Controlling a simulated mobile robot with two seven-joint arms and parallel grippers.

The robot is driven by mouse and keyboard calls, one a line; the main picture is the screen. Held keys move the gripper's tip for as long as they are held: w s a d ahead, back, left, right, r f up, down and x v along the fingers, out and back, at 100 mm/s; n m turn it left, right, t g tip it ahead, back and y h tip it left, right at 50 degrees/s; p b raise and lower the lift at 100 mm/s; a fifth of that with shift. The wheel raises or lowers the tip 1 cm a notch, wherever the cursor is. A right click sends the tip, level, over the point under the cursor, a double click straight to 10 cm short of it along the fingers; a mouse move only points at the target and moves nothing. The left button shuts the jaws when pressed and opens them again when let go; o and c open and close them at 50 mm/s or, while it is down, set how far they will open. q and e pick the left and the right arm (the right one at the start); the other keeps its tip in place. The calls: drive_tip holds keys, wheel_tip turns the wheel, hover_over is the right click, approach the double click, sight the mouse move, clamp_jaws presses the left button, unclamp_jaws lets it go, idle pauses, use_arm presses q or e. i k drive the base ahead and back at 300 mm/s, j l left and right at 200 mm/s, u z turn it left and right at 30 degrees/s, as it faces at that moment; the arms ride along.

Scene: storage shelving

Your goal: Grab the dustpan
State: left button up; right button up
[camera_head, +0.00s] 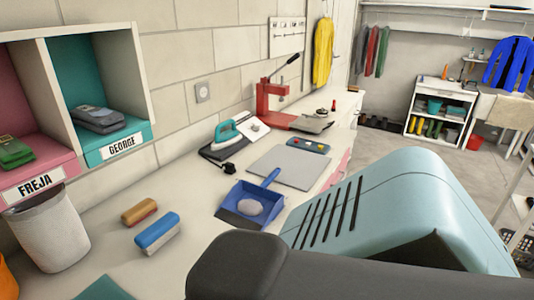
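A blue dustpan (269,208) lies on the pale countertop near the middle of the head view. Its handle points away, up and to the right, toward a grey board. A rounded grey object (249,207) sits in the pan. My own light-blue and dark arm parts fill the lower right, close to the pan's near right side. Neither of my grippers shows, so I cannot see their fingers or whether they hold anything.
Two brushes (157,233) lie left of the dustpan, and a whitish bin (48,230) stands at far left. Behind the dustpan are a grey board (289,168), a teal iron (230,131) and a red press (272,100). Labelled cubbies (128,75) stand at upper left.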

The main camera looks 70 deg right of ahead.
sight(248, 205)
drive_tip(key=k+l, duration=0.15)
drive_tip(key=k, duration=0.25)
drive_tip(key=z, duration=1.75)
drive_tip(key=l+z, duration=0.15)
drive_tip(key=l, duration=0.95)
